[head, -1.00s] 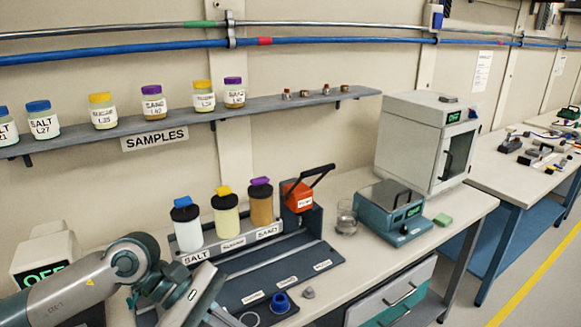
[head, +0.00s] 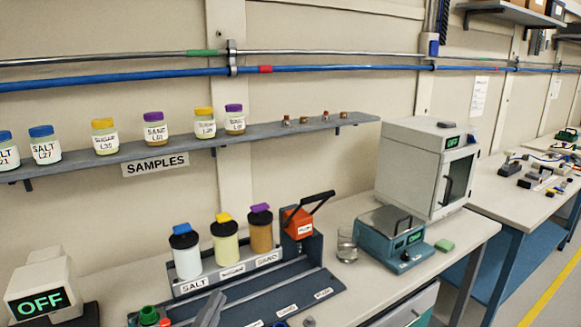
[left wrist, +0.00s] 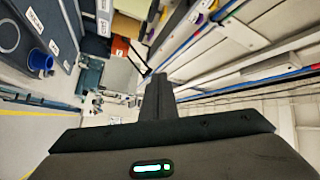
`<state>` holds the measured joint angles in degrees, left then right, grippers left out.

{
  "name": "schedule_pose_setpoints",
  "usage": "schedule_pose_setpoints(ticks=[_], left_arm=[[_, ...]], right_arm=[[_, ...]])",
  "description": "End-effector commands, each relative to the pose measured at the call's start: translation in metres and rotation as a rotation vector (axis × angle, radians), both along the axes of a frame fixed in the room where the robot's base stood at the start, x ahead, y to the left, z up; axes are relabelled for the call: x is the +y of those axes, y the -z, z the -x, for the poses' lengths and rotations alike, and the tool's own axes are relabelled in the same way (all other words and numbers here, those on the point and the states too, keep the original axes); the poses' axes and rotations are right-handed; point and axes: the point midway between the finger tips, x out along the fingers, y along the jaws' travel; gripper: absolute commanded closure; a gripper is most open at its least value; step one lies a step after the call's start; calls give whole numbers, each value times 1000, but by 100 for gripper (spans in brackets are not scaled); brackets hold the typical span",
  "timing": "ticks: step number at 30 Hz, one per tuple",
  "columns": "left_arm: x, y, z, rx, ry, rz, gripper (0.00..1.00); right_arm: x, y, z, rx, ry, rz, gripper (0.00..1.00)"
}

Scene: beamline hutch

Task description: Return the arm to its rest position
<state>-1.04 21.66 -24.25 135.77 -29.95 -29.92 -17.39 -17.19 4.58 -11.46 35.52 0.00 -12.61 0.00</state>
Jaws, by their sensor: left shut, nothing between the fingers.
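My left gripper (head: 211,306) shows only as a grey tip at the bottom edge of the head view, in front of the dosing rack. Most of my left arm is out of that view. In the left wrist view the fingers (left wrist: 158,92) are together with nothing between them. My right gripper is in neither view.
The rack (head: 235,292) holds jars labelled salt and sand, plus a middle one, beside an orange device (head: 298,224). A scale (head: 392,240), glass beaker (head: 347,247) and white oven (head: 425,165) stand to the right. An "OFF" display box (head: 42,285) is left. A sample shelf (head: 270,131) runs above.

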Motion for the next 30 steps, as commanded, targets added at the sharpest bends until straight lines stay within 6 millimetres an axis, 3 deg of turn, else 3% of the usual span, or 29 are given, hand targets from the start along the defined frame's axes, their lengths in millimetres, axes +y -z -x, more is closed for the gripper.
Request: schedule_pose_setpoints(ticks=[1,3,8,12,15,21,30], left_arm=[[14,30,4,118,-47,68,100],[31,70,13,273,-110,154,100],[61,159,53,605,-249,323,100],[76,226,107,876,-369,448,100],[81,262,148,1040,-444,517,100],[83,303,214,1267,-550,599,100],[80,333,291,1506,-666,674,100]], right_arm=[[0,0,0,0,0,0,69],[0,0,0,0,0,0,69],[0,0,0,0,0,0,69],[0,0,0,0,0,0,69],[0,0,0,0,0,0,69],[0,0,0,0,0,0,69],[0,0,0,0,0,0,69]])
